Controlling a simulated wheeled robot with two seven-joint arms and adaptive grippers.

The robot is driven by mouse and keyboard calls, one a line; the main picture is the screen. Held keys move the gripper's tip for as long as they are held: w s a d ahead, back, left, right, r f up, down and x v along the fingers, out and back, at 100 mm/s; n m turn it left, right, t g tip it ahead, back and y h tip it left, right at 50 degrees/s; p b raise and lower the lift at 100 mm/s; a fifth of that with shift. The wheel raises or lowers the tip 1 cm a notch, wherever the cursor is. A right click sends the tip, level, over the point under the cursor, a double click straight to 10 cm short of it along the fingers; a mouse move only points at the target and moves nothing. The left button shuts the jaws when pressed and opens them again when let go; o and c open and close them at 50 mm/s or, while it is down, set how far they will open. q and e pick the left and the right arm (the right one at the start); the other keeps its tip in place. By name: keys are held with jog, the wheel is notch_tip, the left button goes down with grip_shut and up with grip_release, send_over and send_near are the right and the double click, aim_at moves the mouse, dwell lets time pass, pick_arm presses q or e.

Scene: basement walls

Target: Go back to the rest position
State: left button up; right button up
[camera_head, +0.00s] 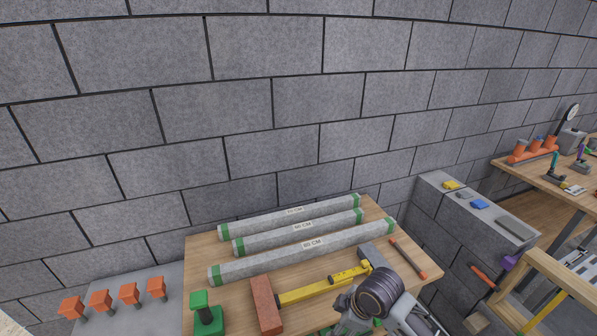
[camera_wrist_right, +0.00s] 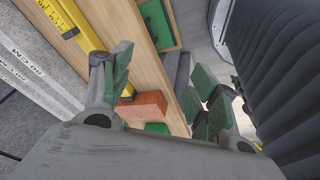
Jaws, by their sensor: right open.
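My right gripper (camera_head: 352,318) is at the bottom of the head view, over the near edge of the wooden table (camera_head: 190,262). In the right wrist view its two green-padded fingers (camera_wrist_right: 163,92) are spread apart with nothing held between them. Beyond them lie a red brick (camera_wrist_right: 143,107) and a yellow tool (camera_wrist_right: 62,14), apart from the fingers as far as I can tell. My left gripper shows in neither view.
Three grey bars with green ends (camera_head: 305,245) lie along the table's back. The brick (camera_head: 265,305), yellow tool (camera_head: 325,288) and a green object (camera_head: 205,315) lie nearer. Orange pieces (camera_head: 128,293) stand at left. A block wall (camera_head: 270,110) rises behind; a second workbench (camera_head: 530,175) stands right.

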jog(key=s+d+m+t+h, duration=0.1)
jog(key=s+d+m+h, duration=0.1)
jog(key=s+d+m, duration=1)
notch_tip(320, 180, down, 33)
jog(key=g, duration=0.1)
jog(key=s+d+f+g, duration=0.1)
jog(key=s+d+f, duration=0.2)
jog(key=s+f, duration=1.7)
jog(key=shift+s+f+h, duration=0.2)
jog(key=shift+s+h, duration=0.1)
jog(key=shift+s, duration=1)
jog(key=shift+d, duration=0.1)
